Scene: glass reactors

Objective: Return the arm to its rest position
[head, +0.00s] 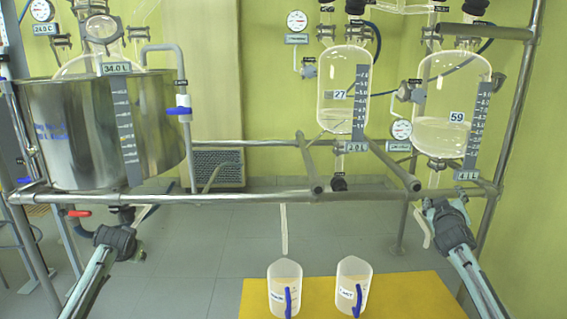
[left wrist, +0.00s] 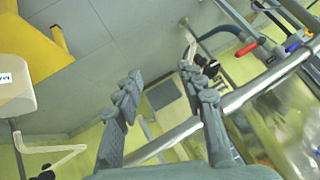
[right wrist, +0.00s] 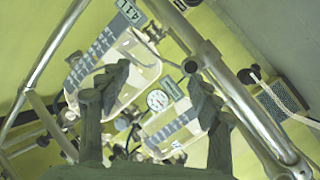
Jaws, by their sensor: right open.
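My right gripper (head: 438,212) is at the right, near the lower rail, below the glass vessel labelled 59 (head: 445,100). In the right wrist view (right wrist: 158,85) its fingers are spread apart, with nothing held between them. My left gripper (head: 122,228) is at the left, below the rail and the large steel vessel (head: 70,135), near a drain valve with a red handle (head: 82,213). In the left wrist view (left wrist: 165,90) its fingers stand apart and hold nothing. Contact between either gripper and the rack cannot be told.
A metal rail (head: 240,196) runs across in front of both arms. Two clear jugs with blue handles, one left (head: 282,276) and one right (head: 350,275), stand on a yellow platform (head: 405,295). A smaller glass vessel (head: 340,85) hangs mid-rack.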

